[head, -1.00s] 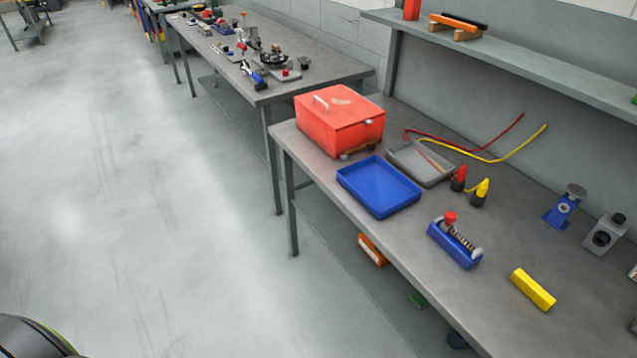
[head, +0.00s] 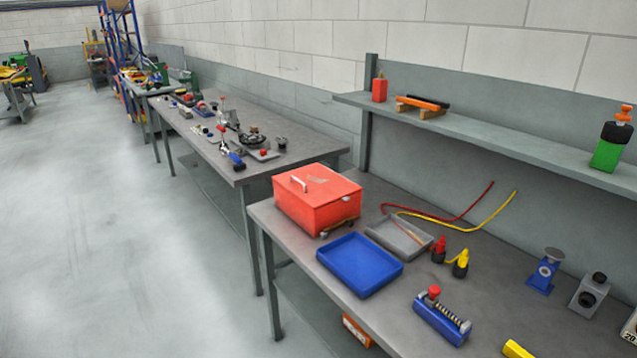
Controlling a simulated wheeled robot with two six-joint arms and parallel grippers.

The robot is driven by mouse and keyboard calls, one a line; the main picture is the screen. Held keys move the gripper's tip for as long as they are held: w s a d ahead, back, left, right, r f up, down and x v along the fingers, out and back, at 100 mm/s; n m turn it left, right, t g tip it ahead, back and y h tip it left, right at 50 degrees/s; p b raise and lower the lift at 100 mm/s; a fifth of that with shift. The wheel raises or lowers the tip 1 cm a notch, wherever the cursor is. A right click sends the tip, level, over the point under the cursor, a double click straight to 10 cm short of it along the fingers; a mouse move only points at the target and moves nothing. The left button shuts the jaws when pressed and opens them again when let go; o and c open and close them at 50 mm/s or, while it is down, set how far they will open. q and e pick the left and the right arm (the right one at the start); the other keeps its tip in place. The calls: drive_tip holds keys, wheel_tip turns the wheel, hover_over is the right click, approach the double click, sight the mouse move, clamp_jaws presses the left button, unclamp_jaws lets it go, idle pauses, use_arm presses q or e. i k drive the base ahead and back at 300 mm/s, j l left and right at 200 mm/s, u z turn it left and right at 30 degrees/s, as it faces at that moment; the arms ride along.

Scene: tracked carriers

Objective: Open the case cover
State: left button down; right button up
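A red-orange case (head: 316,211) stands at the far left corner of the near workbench. Its cover (head: 330,187) is shut, with a pale handle (head: 298,183) on top near the left side. A small latch-like part shows low on the side facing the blue tray. Neither of my grippers shows in the head view, and nothing touches the case.
On the bench (head: 395,310) a blue tray (head: 358,265) lies right in front of the case, with a grey tray (head: 399,238) beside it. Red and yellow bottles (head: 460,263) and a blue spring device (head: 441,318) stand farther right. The floor (head: 110,240) at left is clear.

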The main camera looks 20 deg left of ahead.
sight(317, 186)
drive_tip(key=z, duration=0.25)
drive_tip(key=i+j+z, duration=0.15)
drive_tip(key=j+z, duration=0.25)
drive_tip(key=j, duration=0.4)
drive_tip(key=j+z, duration=0.4)
drive_tip(key=j, duration=0.4)
